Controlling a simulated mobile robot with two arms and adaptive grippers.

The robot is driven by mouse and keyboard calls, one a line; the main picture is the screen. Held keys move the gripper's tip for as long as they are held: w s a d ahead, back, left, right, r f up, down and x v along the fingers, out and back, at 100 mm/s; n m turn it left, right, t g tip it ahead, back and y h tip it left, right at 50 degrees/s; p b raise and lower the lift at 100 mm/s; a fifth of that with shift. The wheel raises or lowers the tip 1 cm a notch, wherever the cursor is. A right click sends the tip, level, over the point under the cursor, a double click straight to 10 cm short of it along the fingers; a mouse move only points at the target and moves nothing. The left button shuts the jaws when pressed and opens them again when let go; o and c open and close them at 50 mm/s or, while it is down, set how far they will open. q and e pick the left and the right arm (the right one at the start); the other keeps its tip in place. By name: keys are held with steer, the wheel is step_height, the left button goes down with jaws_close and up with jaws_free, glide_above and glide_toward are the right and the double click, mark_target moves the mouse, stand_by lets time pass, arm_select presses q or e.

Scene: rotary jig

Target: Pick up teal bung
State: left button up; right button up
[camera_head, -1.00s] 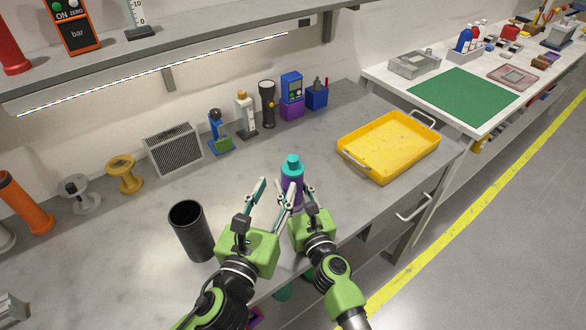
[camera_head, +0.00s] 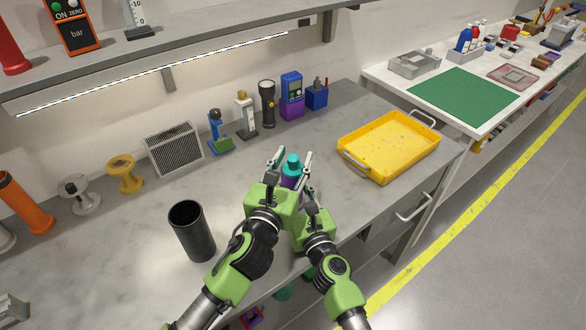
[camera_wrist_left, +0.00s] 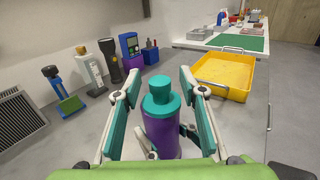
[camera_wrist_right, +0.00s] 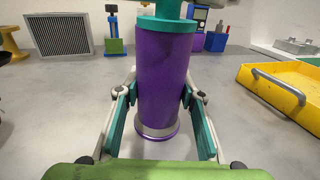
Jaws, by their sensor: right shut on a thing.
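The teal bung (camera_head: 292,163) sits in the top of a purple cylinder (camera_wrist_right: 164,75), which stands upright on the grey bench. In the left wrist view the bung (camera_wrist_left: 160,92) has a narrow knob above a wider collar. My left gripper (camera_head: 291,156) is open, with its fingers on either side of the bung and apart from it; its open fingers also show in the left wrist view (camera_wrist_left: 160,85). My right gripper (camera_wrist_right: 160,95) is shut on the purple cylinder, low on its body. In the head view the left gripper partly hides the cylinder and right gripper.
A black cup (camera_head: 191,231) stands left of my arms. A yellow tray (camera_head: 362,176) lies to the right near the bench edge. A flashlight (camera_head: 267,104), a grey vented box (camera_head: 174,148) and several other items line the wall. The bench between cup and wall is clear.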

mark_target(293, 156)
arm_select(q)
steer(key=shift+w+d, duration=0.1)
steer(key=shift+w, duration=0.15)
jaws_close()
step_height(293, 156, up, 10)
arm_select(e)
steer(key=o, duration=1.3)
